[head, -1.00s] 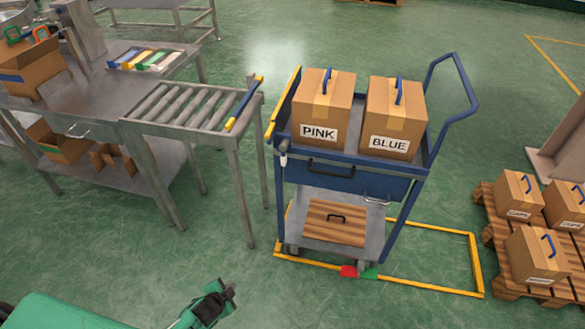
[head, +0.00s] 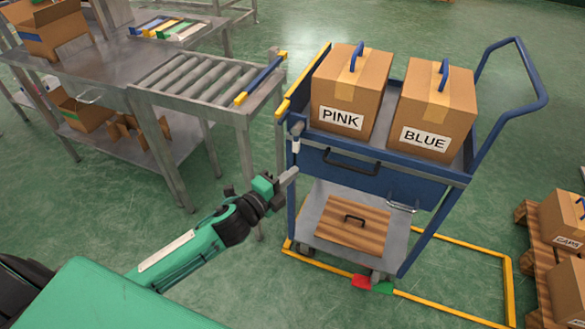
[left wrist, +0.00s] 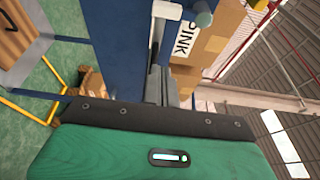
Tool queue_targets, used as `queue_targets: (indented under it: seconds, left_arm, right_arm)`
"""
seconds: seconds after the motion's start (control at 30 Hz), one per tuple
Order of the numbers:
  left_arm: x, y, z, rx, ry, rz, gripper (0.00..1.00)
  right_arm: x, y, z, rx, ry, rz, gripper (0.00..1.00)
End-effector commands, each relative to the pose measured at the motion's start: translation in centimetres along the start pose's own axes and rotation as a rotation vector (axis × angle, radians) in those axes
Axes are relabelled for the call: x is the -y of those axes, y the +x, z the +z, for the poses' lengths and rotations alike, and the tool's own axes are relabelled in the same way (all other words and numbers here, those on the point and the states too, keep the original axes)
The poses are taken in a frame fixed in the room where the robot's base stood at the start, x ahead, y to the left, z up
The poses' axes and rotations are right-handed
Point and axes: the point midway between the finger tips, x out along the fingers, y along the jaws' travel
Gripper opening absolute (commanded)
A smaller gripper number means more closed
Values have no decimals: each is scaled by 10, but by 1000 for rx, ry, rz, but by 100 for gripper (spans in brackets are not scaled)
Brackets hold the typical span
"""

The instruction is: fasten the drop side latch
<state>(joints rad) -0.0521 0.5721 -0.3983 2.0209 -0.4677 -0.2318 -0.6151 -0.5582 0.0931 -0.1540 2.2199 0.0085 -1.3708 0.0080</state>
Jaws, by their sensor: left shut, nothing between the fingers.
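The blue cart (head: 455,178) has a left side panel with a yellow top edge (head: 303,80), which stands up beside the boxes. The latch (head: 296,137), a pale cylinder with a dark top, is at the cart's front left corner; I cannot tell whether it is engaged. In the left wrist view a pale cylinder (left wrist: 165,8) and a round knob (left wrist: 203,19) show past the fingers. My left gripper (head: 290,177) is shut and empty, just below the latch, close to the corner post. It also shows in the left wrist view (left wrist: 156,85). My right gripper is out of view.
The PINK box (head: 348,88) and BLUE box (head: 432,108) stand on the cart. Its front panel has a black handle (head: 350,162). A wooden board (head: 352,222) lies on the lower shelf. The roller conveyor (head: 200,82) stands left of the cart, with a narrow gap between.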

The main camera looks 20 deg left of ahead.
Motion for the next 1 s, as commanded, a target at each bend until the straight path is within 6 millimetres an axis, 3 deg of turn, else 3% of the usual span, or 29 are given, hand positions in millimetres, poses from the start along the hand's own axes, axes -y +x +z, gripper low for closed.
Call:
queue_targets:
  seconds: [0.6, 0.8, 1.0]
  left_arm:
    - [0, 92, 2, 2, -2, 0, 0]
    - [-1, 79, 30, 2, -2, 3, 0]
    - [-1, 76, 39, 2, -2, 2, 0]
  right_arm:
    - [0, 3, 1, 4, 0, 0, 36]
    - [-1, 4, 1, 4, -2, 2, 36]
    - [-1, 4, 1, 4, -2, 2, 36]
